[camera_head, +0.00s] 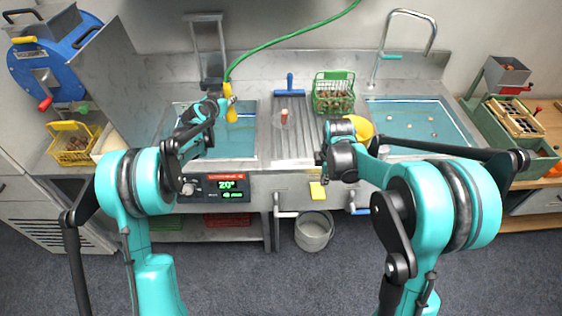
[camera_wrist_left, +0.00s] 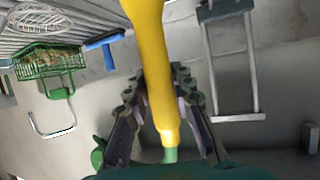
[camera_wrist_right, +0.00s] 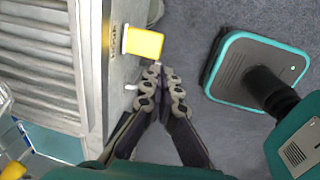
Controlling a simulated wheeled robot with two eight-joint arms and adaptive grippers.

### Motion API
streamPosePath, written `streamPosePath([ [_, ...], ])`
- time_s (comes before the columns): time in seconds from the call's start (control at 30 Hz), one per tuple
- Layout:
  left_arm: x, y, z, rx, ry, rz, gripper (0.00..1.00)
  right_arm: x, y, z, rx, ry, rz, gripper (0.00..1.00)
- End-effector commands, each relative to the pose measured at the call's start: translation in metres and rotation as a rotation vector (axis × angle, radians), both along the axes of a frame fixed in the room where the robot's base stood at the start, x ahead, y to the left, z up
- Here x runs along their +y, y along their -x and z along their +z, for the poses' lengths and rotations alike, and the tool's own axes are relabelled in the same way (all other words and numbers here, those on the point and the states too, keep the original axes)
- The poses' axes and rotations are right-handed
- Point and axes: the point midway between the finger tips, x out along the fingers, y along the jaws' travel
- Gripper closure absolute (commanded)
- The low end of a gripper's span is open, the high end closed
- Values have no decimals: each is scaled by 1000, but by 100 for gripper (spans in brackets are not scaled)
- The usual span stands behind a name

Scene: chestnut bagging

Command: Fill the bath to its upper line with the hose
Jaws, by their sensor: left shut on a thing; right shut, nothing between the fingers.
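The hose is a green tube (camera_head: 290,38) ending in a yellow nozzle (camera_head: 230,103). My left gripper (camera_head: 222,106) is shut on the nozzle above the left bath (camera_head: 253,151); the left wrist view also shows the nozzle (camera_wrist_left: 152,70) between its fingers (camera_wrist_left: 160,105). Pale blue water lies in this bath, partly hidden by my arm. I cannot make out an upper line or a water jet. My right gripper (camera_wrist_right: 162,88) is shut and empty, close to a yellow lever (camera_wrist_right: 144,42) on the counter's front; the lever also shows in the head view (camera_head: 317,191).
A ribbed drainboard (camera_head: 297,150) separates the left bath from a right bath (camera_head: 468,137). A green basket (camera_head: 333,104) and blue scraper (camera_head: 290,84) stand behind. A display (camera_head: 233,184) reads 20°. A grey bucket (camera_head: 314,231) stands on the floor below the lever.

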Motion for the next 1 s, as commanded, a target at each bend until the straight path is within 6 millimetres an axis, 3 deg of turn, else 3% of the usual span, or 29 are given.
streamPosePath([
  [0.1, 1, 0, 0, 0, 0, 1, 100, 0, -22, 14, 72, 0, 0, 100],
  [0.2, 1, 0, 0, 0, 0, 1, 100, 0, -31, 23, 115, 0, 0, 100],
  [0.63, 1, 0, 0, 0, 0, 1, 100, 0, -35, 27, 138, -1, 0, 100],
  [0.83, 1, 0, 0, 0, 0, 1, 100, 0, -35, 8, 138, -1, 0, 100],
  [1.0, 1, 0, 0, 0, 0, 1, 100, 0, -35, -26, 138, -1, 0, 100],
])
